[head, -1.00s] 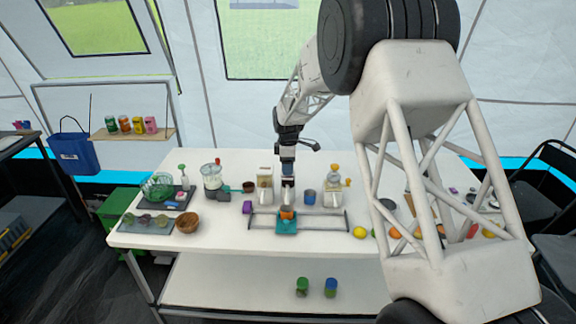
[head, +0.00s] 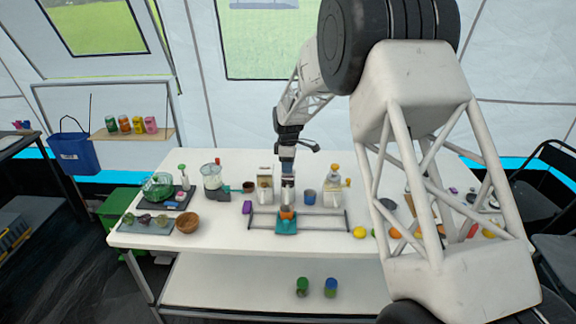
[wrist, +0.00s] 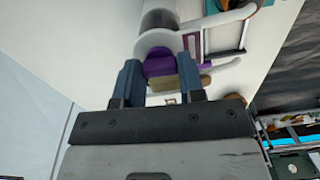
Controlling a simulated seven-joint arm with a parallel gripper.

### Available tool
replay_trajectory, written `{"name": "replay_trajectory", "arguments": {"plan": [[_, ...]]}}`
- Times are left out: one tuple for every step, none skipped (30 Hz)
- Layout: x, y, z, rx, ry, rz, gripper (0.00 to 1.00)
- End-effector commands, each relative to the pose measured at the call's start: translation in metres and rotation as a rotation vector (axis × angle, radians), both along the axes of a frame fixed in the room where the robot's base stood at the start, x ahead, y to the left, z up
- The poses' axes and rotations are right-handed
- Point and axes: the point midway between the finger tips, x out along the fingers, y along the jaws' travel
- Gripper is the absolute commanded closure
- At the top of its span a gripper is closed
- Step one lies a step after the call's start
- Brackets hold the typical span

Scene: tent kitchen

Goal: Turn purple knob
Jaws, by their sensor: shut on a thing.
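The purple knob (wrist: 160,62) shows in the wrist view between the two dark blue fingers of my gripper (wrist: 159,78). It sits against a rounded white part of a device. My gripper is shut on the knob, with a finger at each side. In the head view my gripper (head: 288,167) points down over a small white device (head: 288,190) near the middle of the table. The knob is hidden there.
An orange-topped teal block (head: 286,227) sits on a rail frame in front. White dispensers (head: 264,186) stand left and right of my gripper, with a blue cup (head: 309,196) close at right. A wooden bowl (head: 187,224) is farther left. The table's front strip is mostly clear.

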Motion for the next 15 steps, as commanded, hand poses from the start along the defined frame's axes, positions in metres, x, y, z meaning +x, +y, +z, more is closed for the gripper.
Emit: {"name": "replay_trajectory", "arguments": {"plan": [[0.0,0.0001,0.0002,0.0,0.0,-0.021,0.88],[0.0,0.0,0.0002,0.0,0.0,-0.038,0.88],[0.0,0.0,0.0002,0.0,0.0,-0.061,0.88],[0.0,0.0,0.0002,0.0,0.0,-0.08,0.88],[0.0,0.0,0.0002,0.0,0.0,-0.1,0.88],[0.0,0.0,0.0002,0.0,0.0,-0.129,0.88],[0.0,0.0,0.0002,0.0,0.0,-0.152,0.88],[0.0,0.0,0.0002,0.0,0.0,-0.176,0.88],[0.0,0.0001,0.0002,0.0,0.0,-0.209,0.88],[0.0,0.0,0.0001,0.0,0.0,-0.236,0.88],[0.0,0.0,0.0001,0.0,0.0,-0.263,0.88],[0.0,0.0,0.0,0.0,0.0,-0.299,0.88],[0.0,0.0,-0.0001,0.0,0.0,-0.328,0.88],[0.0,0.0,-0.0002,0.0,0.0,-0.356,0.88],[0.0,0.0001,-0.0003,0.0,0.0,-0.394,0.88]]}}
